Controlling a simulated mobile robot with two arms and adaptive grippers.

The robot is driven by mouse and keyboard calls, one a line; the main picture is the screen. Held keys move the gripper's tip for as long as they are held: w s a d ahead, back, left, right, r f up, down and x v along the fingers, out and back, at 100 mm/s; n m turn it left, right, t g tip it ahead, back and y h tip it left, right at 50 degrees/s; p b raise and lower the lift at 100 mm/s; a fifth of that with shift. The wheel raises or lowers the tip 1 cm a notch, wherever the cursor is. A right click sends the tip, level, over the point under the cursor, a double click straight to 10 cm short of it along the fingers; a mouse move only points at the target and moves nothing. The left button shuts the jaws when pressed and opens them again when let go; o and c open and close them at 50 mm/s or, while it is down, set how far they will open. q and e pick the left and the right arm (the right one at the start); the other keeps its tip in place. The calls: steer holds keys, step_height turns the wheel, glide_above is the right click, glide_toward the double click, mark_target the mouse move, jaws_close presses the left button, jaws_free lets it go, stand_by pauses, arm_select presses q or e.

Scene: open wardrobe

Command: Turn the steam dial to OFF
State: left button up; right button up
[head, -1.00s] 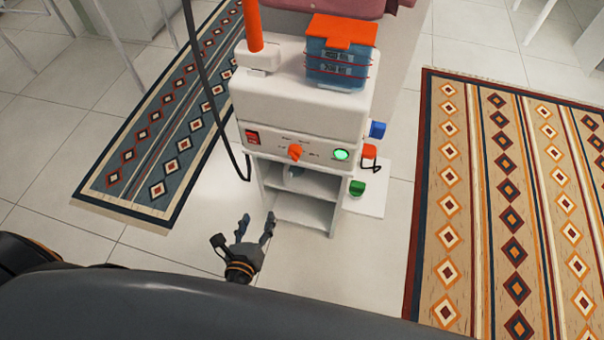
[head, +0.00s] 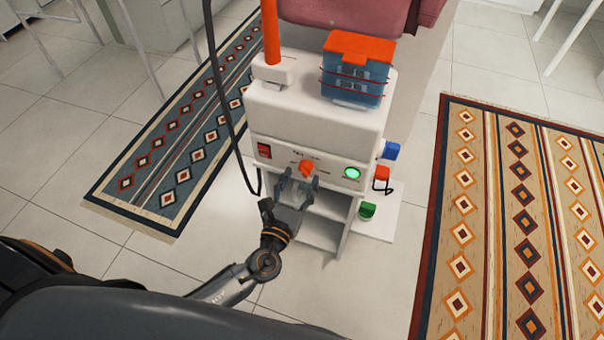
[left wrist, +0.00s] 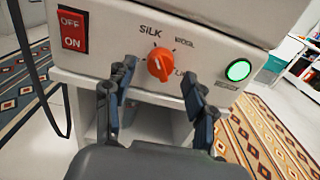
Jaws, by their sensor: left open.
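The orange steam dial (head: 306,168) sits on the front panel of a white steam unit (head: 300,112). It shows larger in the left wrist view (left wrist: 160,67), with SILK printed above left and a partly readable label above right. Labels at its lower left and right are partly hidden by my fingers, and I cannot tell which one it points to. My left gripper (head: 300,180) is open just in front of and slightly below the dial. In the left wrist view its fingertips (left wrist: 160,78) stand on either side of the dial, without visible contact. My right gripper is not in view.
A red OFF/ON rocker switch (left wrist: 73,30) is left of the dial and a lit green button (left wrist: 238,70) is right. A black hose (head: 222,100) hangs at the left. A blue box with orange lid (head: 358,68) sits on top. Open shelves (head: 320,233) lie below.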

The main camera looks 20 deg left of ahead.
arm_select(q)
steer(key=shift+w, duration=1)
steer(key=c, duration=1.1)
steer(key=shift+c, duration=0.2)
